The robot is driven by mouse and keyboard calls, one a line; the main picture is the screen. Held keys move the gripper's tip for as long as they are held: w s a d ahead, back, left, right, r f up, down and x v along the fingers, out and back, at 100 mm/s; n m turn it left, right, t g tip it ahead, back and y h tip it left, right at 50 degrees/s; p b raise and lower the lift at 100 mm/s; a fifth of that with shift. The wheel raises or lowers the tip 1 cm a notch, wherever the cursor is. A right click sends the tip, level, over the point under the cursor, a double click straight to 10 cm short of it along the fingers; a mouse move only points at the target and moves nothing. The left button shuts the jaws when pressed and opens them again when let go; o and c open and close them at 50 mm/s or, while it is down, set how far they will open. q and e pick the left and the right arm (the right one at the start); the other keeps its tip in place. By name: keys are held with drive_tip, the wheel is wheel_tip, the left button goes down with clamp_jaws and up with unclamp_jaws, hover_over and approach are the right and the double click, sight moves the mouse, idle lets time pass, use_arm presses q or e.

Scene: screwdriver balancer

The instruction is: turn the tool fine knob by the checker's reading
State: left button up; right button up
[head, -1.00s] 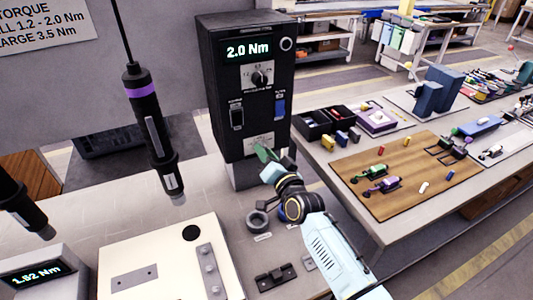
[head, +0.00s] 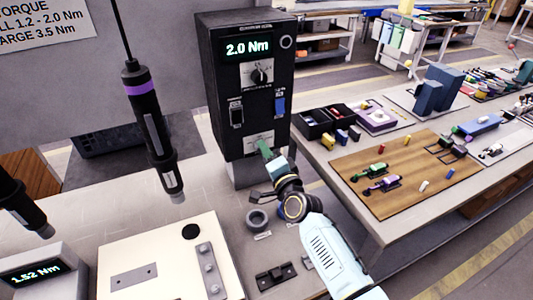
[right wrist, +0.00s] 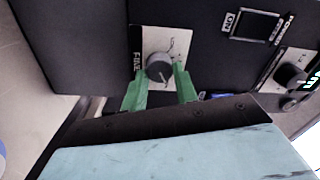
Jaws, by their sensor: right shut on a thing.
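The black controller box (head: 243,85) stands upright and its display reads 2.0 Nm. The fine knob (right wrist: 160,66), grey and round, is on a white plate marked FINE low on the box. My right gripper (right wrist: 157,78) has a green finger on each side of this knob and is shut on it. In the head view, my right gripper (head: 264,150) hides the knob. The checker (head: 38,272) at the lower left reads about 1.52 Nm. A screwdriver (head: 150,130) with a purple band hangs upright, slightly tilted. My left gripper is not in view.
A second dark tool (head: 18,203) hangs at the left edge. A cream plate (head: 150,265) with metal pieces lies on the bench. A dark ring (head: 257,219) and a black block (head: 276,276) lie near my right arm. Another table (head: 370,225) with parts stands at right.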

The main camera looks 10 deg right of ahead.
drive_tip(key=o, duration=1)
drive_tip(key=p+v, duration=0.1)
drive_tip(key=v, duration=1.2)
drive_tip(key=shift+s+d, duration=0.1)
drive_tip(key=shift+s, duration=0.1)
drive_tip(key=shift+f, duration=0.1)
